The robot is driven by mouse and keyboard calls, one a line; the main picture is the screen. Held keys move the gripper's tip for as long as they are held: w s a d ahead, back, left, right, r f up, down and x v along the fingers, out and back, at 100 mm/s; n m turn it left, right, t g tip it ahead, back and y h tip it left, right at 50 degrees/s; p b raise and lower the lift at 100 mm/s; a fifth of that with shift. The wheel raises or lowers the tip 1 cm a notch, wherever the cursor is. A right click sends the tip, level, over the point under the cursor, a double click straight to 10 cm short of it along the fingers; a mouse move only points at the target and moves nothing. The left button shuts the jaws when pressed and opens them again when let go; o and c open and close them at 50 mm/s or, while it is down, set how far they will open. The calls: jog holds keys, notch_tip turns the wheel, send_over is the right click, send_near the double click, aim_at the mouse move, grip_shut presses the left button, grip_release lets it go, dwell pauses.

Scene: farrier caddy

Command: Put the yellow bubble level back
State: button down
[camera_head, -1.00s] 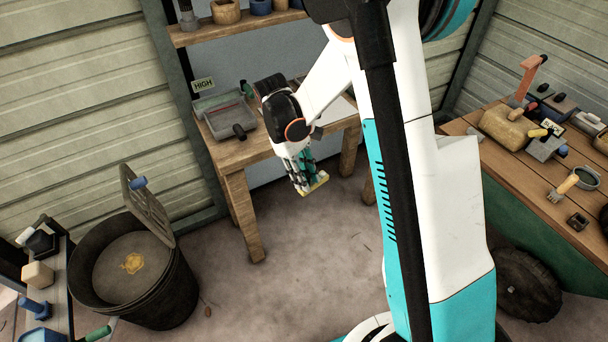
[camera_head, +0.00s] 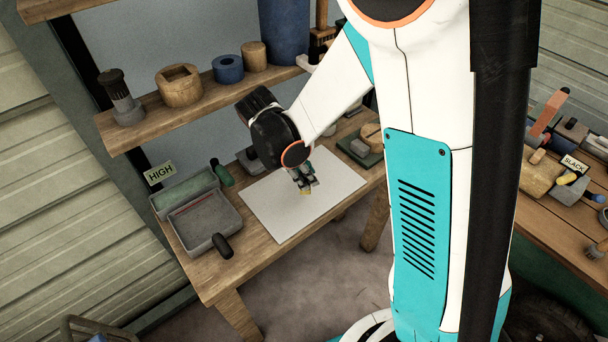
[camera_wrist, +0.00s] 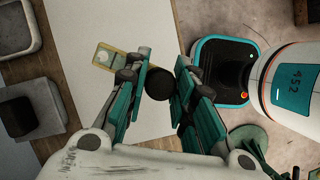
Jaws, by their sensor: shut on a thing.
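The yellow bubble level (camera_wrist: 112,60) shows in the wrist view as a yellow bar with a pale vial window, sticking out to the left of my fingers. My gripper (camera_wrist: 162,80) is shut on it; the fingers hide its other part. In the head view, my gripper (camera_head: 305,187) is over the white sheet (camera_head: 335,190) on the wooden bench, and a small yellow bit of the level (camera_head: 304,193) shows below the fingertips. I cannot tell how far it is above the sheet. A dark round shape lies between the fingers in the wrist view; I cannot tell what it is.
A two-part grey tray (camera_head: 205,217) with a HIGH sign (camera_head: 160,173) is at the bench's left end. A green-handled item (camera_head: 221,172) and a green block (camera_head: 361,148) lie near the sheet. A shelf (camera_head: 150,115) with several containers runs behind. The sheet's front is clear.

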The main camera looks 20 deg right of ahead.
dwell(0.5)
jog(key=shift+f+b, duration=2.6)
jog(key=shift+f, duration=0.35)
jog(key=shift+f+b, duration=0.5)
jog(key=shift+f, duration=0.05)
jog(key=c, duration=1.3)
grip_release()
jog(key=v, duration=1.2)
